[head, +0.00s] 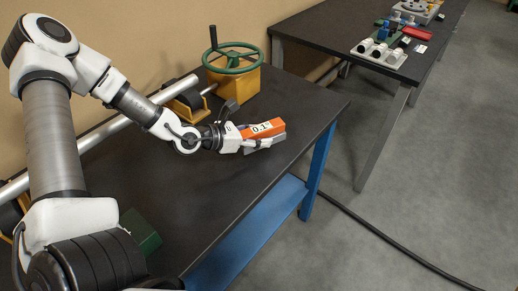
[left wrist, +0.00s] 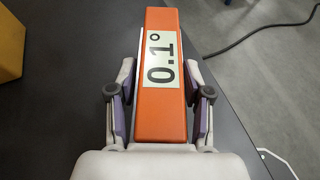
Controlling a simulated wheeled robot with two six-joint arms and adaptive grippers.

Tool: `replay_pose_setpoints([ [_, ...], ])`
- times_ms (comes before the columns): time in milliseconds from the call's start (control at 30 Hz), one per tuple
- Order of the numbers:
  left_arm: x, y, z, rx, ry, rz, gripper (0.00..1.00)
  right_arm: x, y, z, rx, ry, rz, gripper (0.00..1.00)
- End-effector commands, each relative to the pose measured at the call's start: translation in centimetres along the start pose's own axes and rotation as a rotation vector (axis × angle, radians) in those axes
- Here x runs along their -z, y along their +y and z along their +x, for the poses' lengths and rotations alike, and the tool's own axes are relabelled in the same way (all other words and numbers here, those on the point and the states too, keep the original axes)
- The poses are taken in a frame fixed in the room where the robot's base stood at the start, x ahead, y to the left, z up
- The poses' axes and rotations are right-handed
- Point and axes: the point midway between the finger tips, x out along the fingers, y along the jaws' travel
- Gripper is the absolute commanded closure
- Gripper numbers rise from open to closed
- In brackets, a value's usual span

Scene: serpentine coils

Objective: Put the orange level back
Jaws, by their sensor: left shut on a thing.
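The orange level (head: 262,129) is a bar with a pale label that reads 0.1°. My left gripper (head: 262,138) is shut on it above the dark bench top, near the bench's right edge. In the left wrist view the orange level (left wrist: 162,105) points away from the palm, between the two fingers of my left gripper (left wrist: 160,92). I cannot tell whether the level touches the bench. My right gripper is not in view.
A yellow stand (head: 234,85) with a green handwheel (head: 232,57) is at the back of the bench (head: 210,190). A metal shaft (head: 100,130) runs along the wall side. A second table (head: 335,25) holds a red piece (head: 416,33) and several parts. A cable (head: 380,235) lies on the floor.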

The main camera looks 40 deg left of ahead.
Motion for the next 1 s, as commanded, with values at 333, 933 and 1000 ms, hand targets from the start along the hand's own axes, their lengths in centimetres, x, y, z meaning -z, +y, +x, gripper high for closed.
replay_pose_setpoints([
  [333, 3.1, 0.7, 1.9, 0.001, 0.000, 0.000, 0.91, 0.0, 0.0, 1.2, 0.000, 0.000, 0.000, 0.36],
  [933, 3.3, 0.7, 2.0, 0.000, -0.001, 0.000, 0.25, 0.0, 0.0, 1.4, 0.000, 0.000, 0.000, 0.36],
  [1000, 3.2, 0.7, 2.0, 0.000, -0.001, 0.000, 0.25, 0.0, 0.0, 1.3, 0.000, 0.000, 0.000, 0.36],
])
